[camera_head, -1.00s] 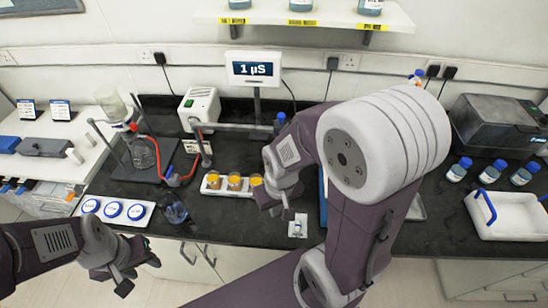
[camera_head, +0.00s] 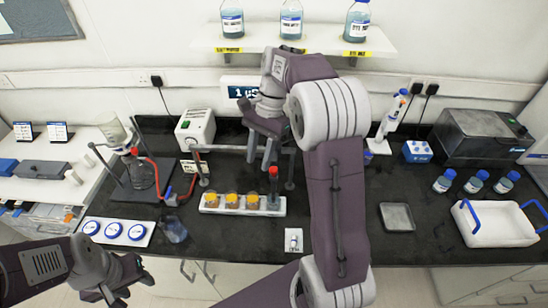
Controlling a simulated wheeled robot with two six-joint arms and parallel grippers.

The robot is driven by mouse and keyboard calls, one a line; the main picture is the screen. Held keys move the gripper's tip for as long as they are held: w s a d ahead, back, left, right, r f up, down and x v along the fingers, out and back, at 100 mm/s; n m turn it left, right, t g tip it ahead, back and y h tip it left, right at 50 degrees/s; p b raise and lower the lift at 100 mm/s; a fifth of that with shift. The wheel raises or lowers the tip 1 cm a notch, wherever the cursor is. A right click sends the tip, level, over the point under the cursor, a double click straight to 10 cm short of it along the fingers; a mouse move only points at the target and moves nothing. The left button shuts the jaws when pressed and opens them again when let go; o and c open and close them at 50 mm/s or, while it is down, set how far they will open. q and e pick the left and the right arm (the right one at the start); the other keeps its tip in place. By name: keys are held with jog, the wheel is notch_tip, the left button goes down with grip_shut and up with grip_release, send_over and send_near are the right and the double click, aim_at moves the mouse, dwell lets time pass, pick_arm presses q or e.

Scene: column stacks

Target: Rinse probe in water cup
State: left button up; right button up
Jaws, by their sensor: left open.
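A dark probe with a red band (camera_head: 273,178) stands upright at the right end of a white rack (camera_head: 207,209). Its lower end is in the last holder; the contents there are unclear. Several orange-topped cups (camera_head: 232,200) fill the rest of the rack. A clear bluish cup (camera_head: 173,231) stands on the counter left of the rack; I cannot tell whether it is the water cup. My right gripper (camera_head: 258,163) points down above and behind the rack, fingers apart and empty, clear of the probe. My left gripper (camera_head: 143,287) is open and empty at the front left, beyond the counter edge.
A meter screen (camera_head: 240,88) is partly hidden behind my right arm. A tubing stand (camera_head: 141,182) and a tray with blue-ringed dishes (camera_head: 114,231) are at left. Small bottles (camera_head: 473,184) and a white tub (camera_head: 495,226) are at right.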

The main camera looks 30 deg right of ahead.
jog(key=w+d+r+m+p, duration=0.1)
jog(key=w+d+r, duration=0.1)
jog(key=w+d, duration=0.15)
jog(key=m+p, duration=0.1)
jog(key=m, duration=0.1)
send_near(274, 169)
jog(key=shift+t+y, duration=0.3)
jog(key=shift+y, duration=0.1)
jog(key=x, duration=0.2)
jog(key=p+x, duration=0.1)
jog(key=x, duration=0.4)
jog(key=shift+s+d, duration=0.2)
jog(key=shift+d, duration=0.1)
jog(key=shift+s+a+f, duration=0.1)
jog(key=shift+a+f, duration=0.05)
jog(key=shift+f, duration=0.55)
pick_arm(q)
notch_tip(274, 169, up, 5)
jog(key=shift+s+f, duration=0.1)
pick_arm(e)
jog(key=shift+n, duration=0.3)
grip_shut()
